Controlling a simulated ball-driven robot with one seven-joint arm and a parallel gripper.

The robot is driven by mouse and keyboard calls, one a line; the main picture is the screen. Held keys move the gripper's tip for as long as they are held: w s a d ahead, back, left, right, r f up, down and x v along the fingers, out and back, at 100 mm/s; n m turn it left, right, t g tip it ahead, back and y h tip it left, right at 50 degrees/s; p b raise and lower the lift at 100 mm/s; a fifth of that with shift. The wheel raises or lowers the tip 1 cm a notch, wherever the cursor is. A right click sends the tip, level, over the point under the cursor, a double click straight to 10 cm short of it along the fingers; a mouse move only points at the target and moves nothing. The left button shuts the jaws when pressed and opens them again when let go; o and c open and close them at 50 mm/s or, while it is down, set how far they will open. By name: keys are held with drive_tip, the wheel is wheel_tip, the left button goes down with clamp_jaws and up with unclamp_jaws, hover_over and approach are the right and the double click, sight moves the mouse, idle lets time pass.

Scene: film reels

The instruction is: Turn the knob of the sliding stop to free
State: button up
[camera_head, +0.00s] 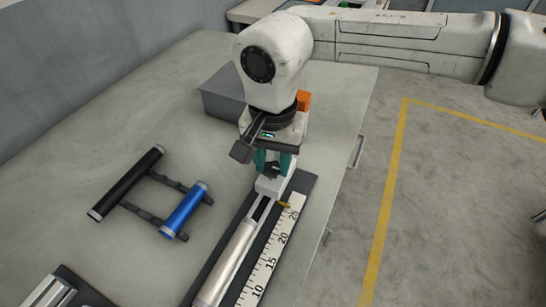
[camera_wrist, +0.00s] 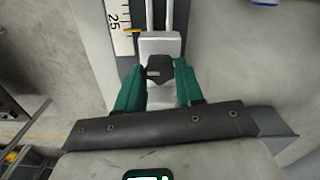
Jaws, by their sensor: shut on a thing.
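The sliding stop (camera_head: 270,188) is a light grey block on a dark rail beside a white ruler (camera_head: 271,258), near the ruler's 25 mark. In the wrist view the stop (camera_wrist: 160,45) shows at the top centre, with a small yellow pointer at its left toward the ruler (camera_wrist: 121,28). Its dark knob (camera_wrist: 159,69) sits on the near part of the block. My gripper (camera_head: 272,168) is over the stop, its green fingers shut on the knob from both sides. In the wrist view the gripper (camera_wrist: 160,86) hides the knob's sides. The knob's setting cannot be read.
A silver cylinder (camera_head: 228,262) lies along the rail in front of the stop. A rack with a black roller (camera_head: 126,183) and a blue roller (camera_head: 184,210) lies to the left. A grey box (camera_head: 224,95) stands behind. The table's right edge is close to the rail.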

sight(272, 167)
idle(0.4)
drive_tip(key=o, duration=1)
drive_tip(key=shift+o, duration=0.2)
wheel_tip(272, 167, up, 11)
drive_tip(key=shift+f, duration=0.1)
